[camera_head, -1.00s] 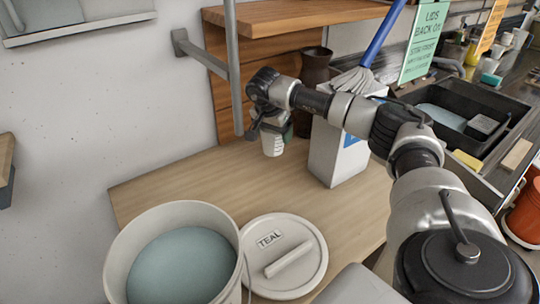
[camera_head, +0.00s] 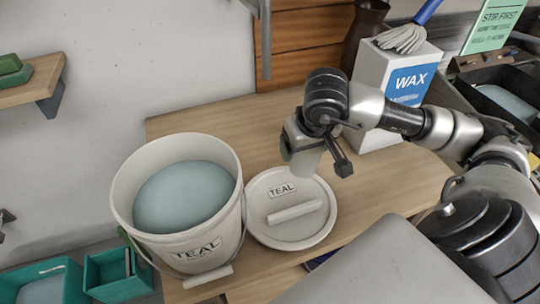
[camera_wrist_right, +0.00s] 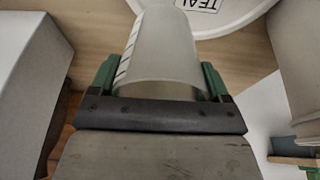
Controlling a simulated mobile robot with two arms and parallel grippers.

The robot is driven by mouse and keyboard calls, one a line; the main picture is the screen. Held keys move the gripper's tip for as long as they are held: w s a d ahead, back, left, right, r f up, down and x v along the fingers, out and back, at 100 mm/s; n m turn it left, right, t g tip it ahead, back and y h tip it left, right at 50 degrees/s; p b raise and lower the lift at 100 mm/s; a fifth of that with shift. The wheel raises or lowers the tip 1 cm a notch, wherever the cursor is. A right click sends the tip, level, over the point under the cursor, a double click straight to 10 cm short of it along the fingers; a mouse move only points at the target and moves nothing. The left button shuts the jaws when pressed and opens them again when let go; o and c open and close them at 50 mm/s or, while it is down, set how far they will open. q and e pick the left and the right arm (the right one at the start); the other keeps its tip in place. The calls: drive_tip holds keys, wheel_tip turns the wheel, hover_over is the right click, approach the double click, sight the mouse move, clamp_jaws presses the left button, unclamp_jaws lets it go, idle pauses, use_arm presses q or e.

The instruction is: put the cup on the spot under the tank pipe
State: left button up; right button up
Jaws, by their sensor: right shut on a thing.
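My right gripper (camera_head: 313,156) is shut on a pale, translucent cup with marks along one side. In the right wrist view the cup (camera_wrist_right: 165,50) sits between the two green finger pads (camera_wrist_right: 159,80). In the head view the cup (camera_head: 306,163) is partly hidden by the gripper and appears in front of the TEAL lid's upper right edge. I cannot tell its exact height above the table. I cannot make out a tank, or a spot under its pipe, in the head view. My left gripper is not in view.
An open TEAL bucket (camera_head: 133,190) with blue-green glaze stands left of the white TEAL lid (camera_head: 300,230) on the wooden table (camera_head: 385,190). A white WAX box (camera_head: 372,70) stands behind my right arm. A grey vertical post (camera_head: 266,45) ends above the table's back.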

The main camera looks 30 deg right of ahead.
drive_tip(key=shift+a, duration=0.1)
drive_tip(key=w+f+p, duration=0.1)
drive_tip(key=w+f, duration=0.1)
drive_tip(key=w, duration=0.1)
drive_tip(key=w+d+f+p, duration=0.1)
drive_tip(key=w+f, duration=0.1)
drive_tip(key=w, duration=0.2)
drive_tip(key=w+d+f+p, duration=0.1)
drive_tip(key=w, duration=0.3)
drive_tip(key=shift+d+f, duration=0.15)
drive_tip(key=shift+f, duration=0.25)
drive_tip(key=shift+w+d+f+p, duration=0.25)
drive_tip(key=shift+w+f+p, duration=0.1)
drive_tip(key=shift+w+f, duration=0.75)
drive_tip(key=shift+w, duration=0.15)
drive_tip(key=shift+f+b, duration=0.2)
drive_tip(key=shift+b, duration=0.1)
drive_tip(key=o, duration=0.8)
drive_tip(key=shift+o, duration=0.2)
drive_tip(key=shift+r, duration=0.1)
